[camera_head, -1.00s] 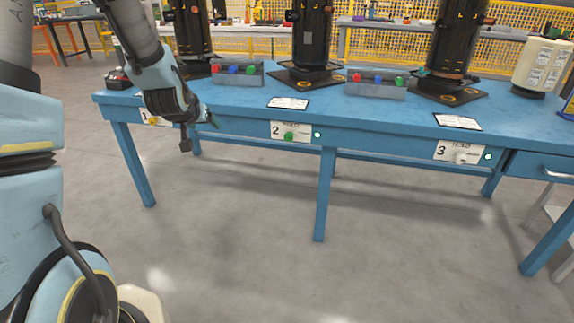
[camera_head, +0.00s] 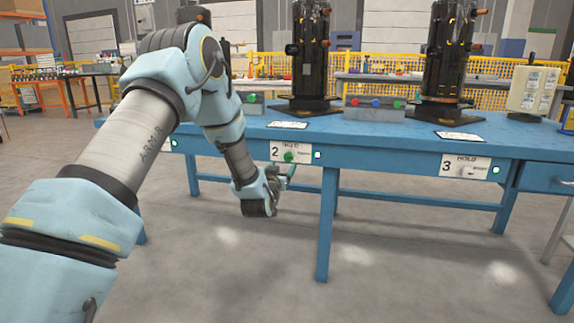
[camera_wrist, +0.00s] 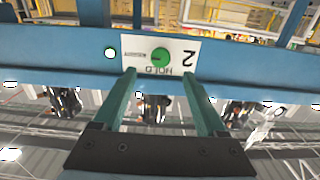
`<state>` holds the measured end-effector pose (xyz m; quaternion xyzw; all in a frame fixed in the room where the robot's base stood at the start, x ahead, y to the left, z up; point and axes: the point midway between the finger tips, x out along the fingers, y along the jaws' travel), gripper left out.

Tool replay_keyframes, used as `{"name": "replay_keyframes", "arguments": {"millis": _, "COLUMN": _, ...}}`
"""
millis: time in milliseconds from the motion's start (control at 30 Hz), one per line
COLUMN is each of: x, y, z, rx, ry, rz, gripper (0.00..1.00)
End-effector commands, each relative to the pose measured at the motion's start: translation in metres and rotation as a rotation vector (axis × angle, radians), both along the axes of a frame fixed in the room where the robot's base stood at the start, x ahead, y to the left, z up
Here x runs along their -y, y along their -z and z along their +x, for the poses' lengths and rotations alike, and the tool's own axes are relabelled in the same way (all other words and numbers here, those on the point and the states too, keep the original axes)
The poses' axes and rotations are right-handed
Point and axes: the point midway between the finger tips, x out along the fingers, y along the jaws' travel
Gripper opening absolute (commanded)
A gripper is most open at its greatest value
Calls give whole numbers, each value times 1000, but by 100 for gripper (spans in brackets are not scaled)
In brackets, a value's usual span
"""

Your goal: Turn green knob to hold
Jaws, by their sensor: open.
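The green knob (camera_head: 289,156) is on the white plate numbered 2 (camera_head: 275,147), on the front edge of the blue table. In the wrist view the picture is upside down and the round green knob (camera_wrist: 160,58) sits on the plate (camera_wrist: 187,50), with the word HOLD beside it. My gripper (camera_wrist: 158,68) is open and empty. Its two green fingers point at the plate, one to each side of the knob's line; I cannot tell whether they touch the plate. In the head view my gripper (camera_head: 289,172) is just below and in front of the knob.
A small lit indicator (camera_head: 318,155) is right of plate 2. Plate 3 (camera_head: 465,167) is farther right. The blue table (camera_head: 375,135) carries black compressors (camera_head: 447,50) and a grey box with coloured knobs (camera_head: 375,111). A blue table leg (camera_head: 326,225) stands below, right of my gripper.

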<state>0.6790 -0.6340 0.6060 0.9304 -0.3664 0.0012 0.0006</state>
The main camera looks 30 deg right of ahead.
Motion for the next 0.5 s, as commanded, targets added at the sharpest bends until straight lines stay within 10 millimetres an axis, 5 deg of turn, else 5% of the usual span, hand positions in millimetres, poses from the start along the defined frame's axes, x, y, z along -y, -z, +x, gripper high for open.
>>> {"name": "replay_keyframes", "arguments": {"millis": 200, "x": 28, "y": 2, "z": 31, "rx": -1, "ry": -1, "rz": -1, "gripper": 74}}
{"name": "replay_keyframes", "arguments": {"millis": 500, "x": 48, "y": 1, "z": 52, "rx": -1, "ry": 0, "rz": 1, "gripper": 74}}
